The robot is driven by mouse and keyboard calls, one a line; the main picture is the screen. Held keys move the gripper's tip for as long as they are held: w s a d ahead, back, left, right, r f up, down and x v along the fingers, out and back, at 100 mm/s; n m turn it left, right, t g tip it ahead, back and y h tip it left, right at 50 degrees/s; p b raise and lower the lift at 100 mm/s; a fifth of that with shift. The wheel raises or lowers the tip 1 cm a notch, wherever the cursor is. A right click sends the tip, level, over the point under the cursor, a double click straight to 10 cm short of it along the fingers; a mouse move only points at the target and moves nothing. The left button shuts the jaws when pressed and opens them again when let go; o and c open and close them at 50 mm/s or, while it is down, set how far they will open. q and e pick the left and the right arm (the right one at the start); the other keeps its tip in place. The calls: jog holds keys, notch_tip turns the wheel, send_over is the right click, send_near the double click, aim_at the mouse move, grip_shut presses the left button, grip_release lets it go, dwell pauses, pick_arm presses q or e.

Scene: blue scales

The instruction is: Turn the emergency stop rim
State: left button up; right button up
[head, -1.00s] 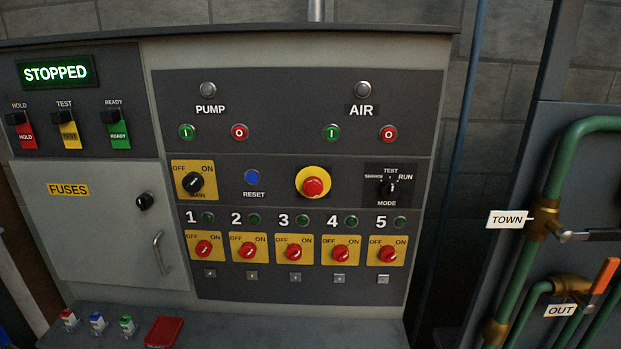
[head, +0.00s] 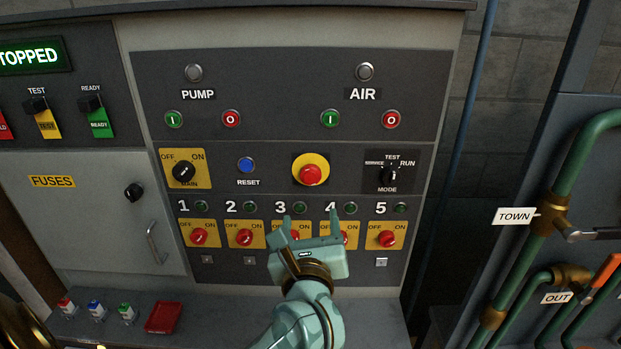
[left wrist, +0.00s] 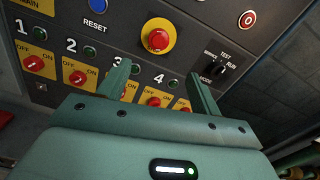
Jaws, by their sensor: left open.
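The emergency stop (head: 310,174) is a red mushroom button on a round yellow base, set in the middle of the dark panel between RESET and MODE. It also shows at the top of the left wrist view (left wrist: 158,38). My left gripper (head: 311,222) is open and empty, its two fingers spread and pointing up toward the panel. It is below the emergency stop, in front of the row of numbered switches, and apart from the stop. It hides parts of switches 3 and 4. My right gripper does not show.
The blue RESET button (head: 246,165) is left of the stop, the MODE selector (head: 388,174) right of it. Numbered red switches (head: 387,239) run below. A ledge with a red item (head: 165,317) is under the panel. Green pipes (head: 545,225) stand at right.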

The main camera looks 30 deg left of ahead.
aim_at(310, 177)
pick_arm(q)
jog(key=p+x, duration=0.1)
jog(key=x, duration=1.3)
jog(key=shift+w+a, duration=0.25)
jog(key=shift+a, duration=0.15)
jog(key=c, duration=1)
